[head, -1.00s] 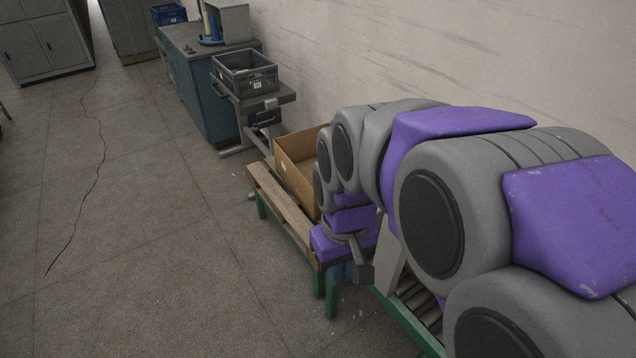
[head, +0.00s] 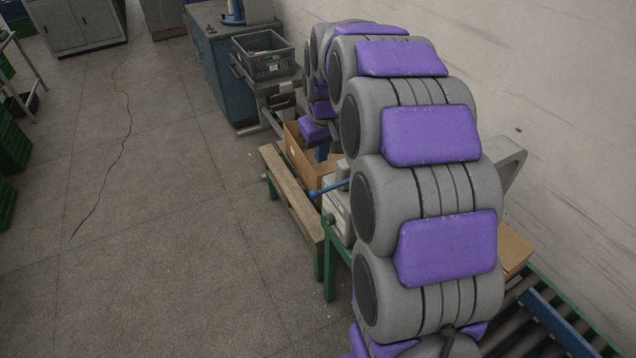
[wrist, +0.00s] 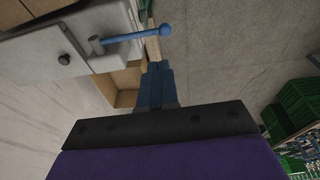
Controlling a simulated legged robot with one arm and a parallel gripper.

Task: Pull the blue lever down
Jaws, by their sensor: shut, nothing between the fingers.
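The blue lever (head: 328,188) sticks out to the left from a light grey machine (head: 337,212), mostly hidden behind my arm in the head view. In the wrist view the lever (wrist: 126,37) runs roughly level to the right from the grey housing (wrist: 60,40) and ends in a round knob. My gripper (wrist: 157,68) has blue fingers, shut and empty. They appear just below the lever's knob end in the wrist picture, with a small gap. In the head view my gripper (head: 321,153) is partly hidden, beyond the lever.
A cardboard box (head: 300,150) stands behind the machine, near a wooden bench (head: 290,193) with green legs. A roller conveyor (head: 545,318) lies at the lower right. A grey crate (head: 264,54) sits on a stand farther back. The floor at left is open.

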